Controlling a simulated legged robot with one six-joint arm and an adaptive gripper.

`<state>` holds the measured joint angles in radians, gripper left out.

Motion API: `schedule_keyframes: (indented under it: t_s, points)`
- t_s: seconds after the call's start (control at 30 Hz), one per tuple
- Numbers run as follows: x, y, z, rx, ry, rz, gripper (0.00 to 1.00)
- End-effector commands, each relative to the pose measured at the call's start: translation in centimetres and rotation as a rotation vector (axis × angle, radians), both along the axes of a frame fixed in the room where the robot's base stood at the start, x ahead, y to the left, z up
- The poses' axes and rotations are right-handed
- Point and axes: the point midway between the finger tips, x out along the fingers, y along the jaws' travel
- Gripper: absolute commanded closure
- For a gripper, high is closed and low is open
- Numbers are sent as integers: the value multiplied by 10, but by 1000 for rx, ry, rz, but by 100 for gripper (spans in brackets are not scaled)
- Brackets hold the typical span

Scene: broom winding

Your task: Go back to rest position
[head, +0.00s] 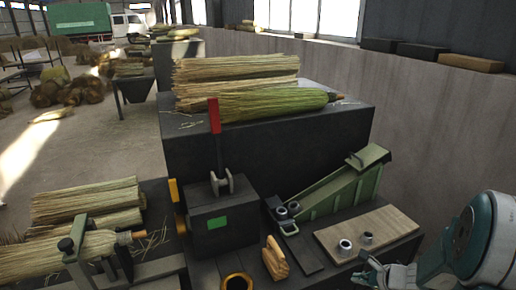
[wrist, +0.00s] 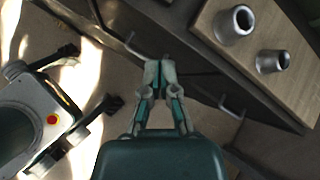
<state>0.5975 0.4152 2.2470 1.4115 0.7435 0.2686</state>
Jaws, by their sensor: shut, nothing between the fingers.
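My gripper (wrist: 160,75) is in the middle of the wrist view, with its fingertips together and nothing between them. It is over the floor beside the dark bench edge. In the head view my arm and part of my gripper (head: 372,275) show at the lower right, in front of the wooden board (head: 368,232). The gripper is apart from the board. Two metal sockets stand on the board, one (head: 345,246) nearer the front and one (head: 367,238) to its right. Both also show at the top right of the wrist view.
A green sloped tool (head: 335,190) and a dark box with a red lever (head: 214,115) stand on the bench. Straw bundles (head: 250,85) lie on the block behind. A broom (head: 55,255) is held in a clamp at the left. A concrete wall (head: 440,120) runs along the right.

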Motion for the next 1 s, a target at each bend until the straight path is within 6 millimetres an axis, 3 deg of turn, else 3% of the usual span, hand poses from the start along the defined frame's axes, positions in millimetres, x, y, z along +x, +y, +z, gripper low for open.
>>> schedule_keyframes:
  t_s: [0.03,0.2,0.5,0.73,1.0]
  points:
    - [-2,17,20,-53,-32,98,100]
    - [-20,64,70,-230,-115,416,100]
    - [-77,123,135,-579,-246,935,100]
    - [-127,142,171,-883,-324,1285,100]
    - [-179,141,204,-1259,-376,1601,100]
